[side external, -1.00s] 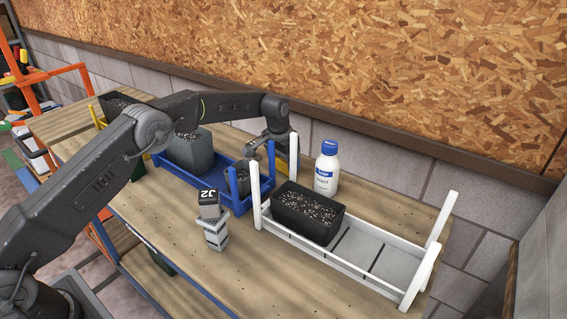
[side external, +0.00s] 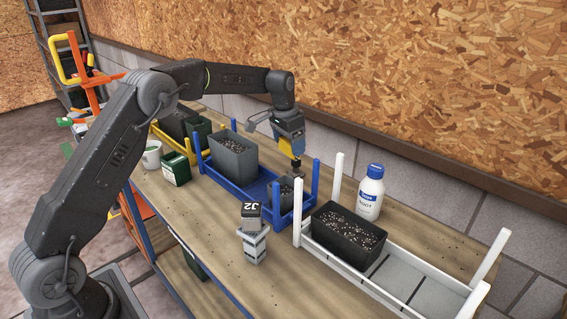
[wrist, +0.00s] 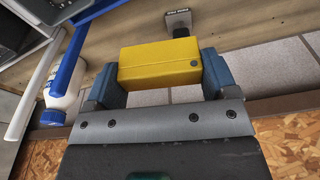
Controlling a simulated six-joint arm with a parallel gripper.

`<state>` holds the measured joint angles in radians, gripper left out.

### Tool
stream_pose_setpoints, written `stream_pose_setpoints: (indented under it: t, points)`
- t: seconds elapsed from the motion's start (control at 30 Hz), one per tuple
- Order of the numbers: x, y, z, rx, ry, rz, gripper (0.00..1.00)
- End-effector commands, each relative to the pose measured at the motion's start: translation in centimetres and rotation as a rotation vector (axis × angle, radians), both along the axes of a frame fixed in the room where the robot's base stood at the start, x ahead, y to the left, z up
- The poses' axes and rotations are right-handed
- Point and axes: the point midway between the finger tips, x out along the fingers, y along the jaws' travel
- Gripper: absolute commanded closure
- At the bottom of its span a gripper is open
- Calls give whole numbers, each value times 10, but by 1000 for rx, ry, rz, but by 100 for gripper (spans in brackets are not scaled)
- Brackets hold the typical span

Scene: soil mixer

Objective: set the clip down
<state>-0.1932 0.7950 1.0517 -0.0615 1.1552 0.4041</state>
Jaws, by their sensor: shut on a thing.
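My gripper (side external: 291,140) is shut on a yellow block (wrist: 160,62), which I take to be the clip. In the wrist view the block sits between the two blue fingers, and a small dark labelled head (wrist: 178,19) shows beyond it. In the side view the yellow part (side external: 291,147) points down above the right end of the blue tray (side external: 224,181), over a small dark pot (side external: 288,188). I cannot tell whether its lower tip touches anything.
A large grey pot (side external: 233,158) stands in the blue tray. A white tray (side external: 395,287) with a soil-filled pot (side external: 345,238) lies to the right, a white bottle (side external: 370,192) behind it. A stacked block marked J2 (side external: 252,217) stands in front.

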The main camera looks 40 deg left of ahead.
Motion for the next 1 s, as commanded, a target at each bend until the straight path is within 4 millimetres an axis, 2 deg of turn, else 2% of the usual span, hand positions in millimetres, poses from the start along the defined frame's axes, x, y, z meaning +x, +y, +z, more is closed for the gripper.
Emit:
stream_pose_setpoints:
  t: [0.17, 0.47, 0.77, 0.87, 1.0]
  points:
    - [-2, 4, 9, 0, 0, 0, 43]
    - [-2, 5, 59, 1, -2, 2, 43]
    - [-37, 43, 68, 0, 0, 87, 43]
    - [-54, 58, 72, -1, 0, 124, 43]
    - [-90, 82, 78, 0, 0, 195, 43]
